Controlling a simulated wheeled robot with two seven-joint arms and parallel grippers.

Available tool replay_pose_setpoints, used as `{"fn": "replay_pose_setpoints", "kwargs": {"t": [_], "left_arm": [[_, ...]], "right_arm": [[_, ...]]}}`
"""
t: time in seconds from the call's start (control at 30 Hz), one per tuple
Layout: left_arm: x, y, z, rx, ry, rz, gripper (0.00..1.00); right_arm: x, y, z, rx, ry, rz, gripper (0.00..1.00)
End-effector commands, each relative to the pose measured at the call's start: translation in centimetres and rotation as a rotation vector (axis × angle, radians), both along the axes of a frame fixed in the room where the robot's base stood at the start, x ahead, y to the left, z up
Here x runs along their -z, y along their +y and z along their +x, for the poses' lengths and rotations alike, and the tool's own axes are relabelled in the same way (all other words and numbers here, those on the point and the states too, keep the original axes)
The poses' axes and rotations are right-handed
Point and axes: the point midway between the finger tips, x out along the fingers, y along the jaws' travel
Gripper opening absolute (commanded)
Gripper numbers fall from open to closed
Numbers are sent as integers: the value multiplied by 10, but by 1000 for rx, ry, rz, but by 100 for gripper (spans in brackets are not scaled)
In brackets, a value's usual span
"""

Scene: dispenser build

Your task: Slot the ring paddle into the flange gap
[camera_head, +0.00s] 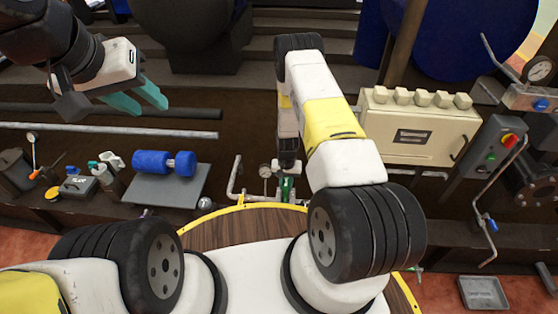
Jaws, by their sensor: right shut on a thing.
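My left gripper (151,107) is at the upper left, held above the dark bench. Its two teal fingers are apart with nothing between them. My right arm bends forward and down in the middle, and my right gripper (288,152) points down above small pipework. Its fingers and what it is shut on are too small and covered to make out. A green part (287,188) shows just below it; I cannot tell what it belongs to. I cannot make out the ring paddle. A dark round flange (535,182) is at the right edge; its gap is not clear.
A blue dumbbell-shaped piece (150,162) lies on a grey plate (160,190) at left. A cream control box (420,125) stands right of my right arm. A button box (492,145) and bent pipe (480,210) are further right. A grey tray (482,292) lies lower right.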

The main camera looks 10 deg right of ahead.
Motion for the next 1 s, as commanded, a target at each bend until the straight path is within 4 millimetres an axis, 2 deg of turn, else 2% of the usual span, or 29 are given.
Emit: {"fn": "replay_pose_setpoints", "kwargs": {"t": [0.6,0.97,1.0], "left_arm": [[0,0,0,0,0,0,36],[0,0,0,0,0,0,36],[0,0,0,0,0,0,36]], "right_arm": [[14,0,0,0,0,0,0],[15,0,1,0,-1,0,0],[15,0,1,0,-1,0,24]]}}
